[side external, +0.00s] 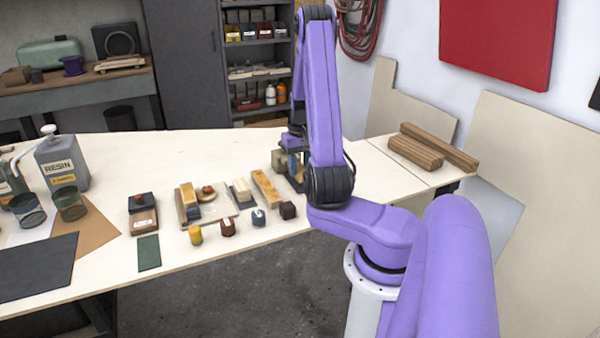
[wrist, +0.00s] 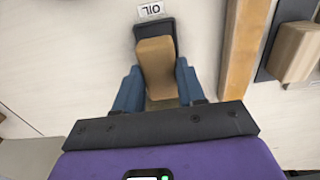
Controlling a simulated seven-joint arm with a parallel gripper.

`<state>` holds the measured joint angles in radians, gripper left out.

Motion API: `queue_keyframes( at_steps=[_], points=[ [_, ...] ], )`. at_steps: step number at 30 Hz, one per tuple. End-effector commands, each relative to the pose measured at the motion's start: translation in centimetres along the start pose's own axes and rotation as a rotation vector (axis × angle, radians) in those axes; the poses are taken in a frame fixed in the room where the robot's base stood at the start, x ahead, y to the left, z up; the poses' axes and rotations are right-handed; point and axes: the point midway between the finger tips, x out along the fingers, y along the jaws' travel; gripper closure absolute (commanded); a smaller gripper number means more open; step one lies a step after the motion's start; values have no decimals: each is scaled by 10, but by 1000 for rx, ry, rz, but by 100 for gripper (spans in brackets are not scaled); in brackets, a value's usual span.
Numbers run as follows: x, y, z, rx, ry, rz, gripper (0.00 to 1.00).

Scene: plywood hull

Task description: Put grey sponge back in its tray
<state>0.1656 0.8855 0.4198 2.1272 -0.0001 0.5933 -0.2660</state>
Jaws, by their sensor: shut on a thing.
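In the wrist view my gripper (wrist: 158,98) has its blue fingers on either side of a tan block (wrist: 155,62). The block's near end looks greyish-olive between the fingers. A dark tray (wrist: 168,29) shows around the block's far end, with an OIL label (wrist: 150,9) beyond it. I cannot tell whether the block rests in the tray or is held just above it. In the side view my gripper (side external: 292,165) is low over the tray's spot at the right of the bench, and the arm hides much of it. No clearly grey sponge shows.
A wooden strip (side external: 265,188) lies beside the gripper, then a pale block (side external: 242,188) on a dark base. Several small coloured blocks line the bench's front edge, including a dark one (side external: 288,210). Wooden beams (side external: 415,152) lie at the right.

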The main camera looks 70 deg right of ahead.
Motion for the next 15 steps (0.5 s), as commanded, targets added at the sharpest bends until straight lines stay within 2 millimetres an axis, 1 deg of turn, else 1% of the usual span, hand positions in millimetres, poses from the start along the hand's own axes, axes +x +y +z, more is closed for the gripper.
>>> queue_keyframes(
  at_steps=[1, 5, 15],
  points=[
    [9, 0, 2, 0, -7, -2, 85],
    [21, 0, 1, 0, -3, -1, 85],
    [23, 0, 1, 0, -2, 0, 85]
  ],
)
